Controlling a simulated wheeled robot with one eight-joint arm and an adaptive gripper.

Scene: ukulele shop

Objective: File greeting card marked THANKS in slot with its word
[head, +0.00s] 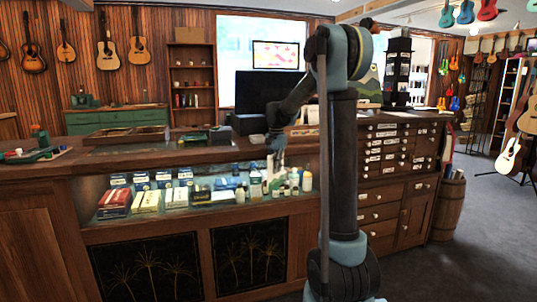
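My gripper (276,146) hangs from the raised arm at the counter's front edge, pointing down in front of the glass display case. It is small and dark here, and I cannot tell whether its fingers are open or shut. A pale upright shape (270,167) shows just below it; I cannot tell whether it is held or stands in the case behind. I cannot make out a card marked THANKS or any word-labelled slot. A tall black rack (398,68) with several tiers stands on the counter at the right; its contents are unreadable.
The wooden counter (150,157) runs across the view. Its glass case holds boxes (147,201) and several small bottles (306,181). A dark monitor (255,92) stands behind my gripper. A labelled drawer cabinet (400,150) and barrel (448,208) are right of my arm.

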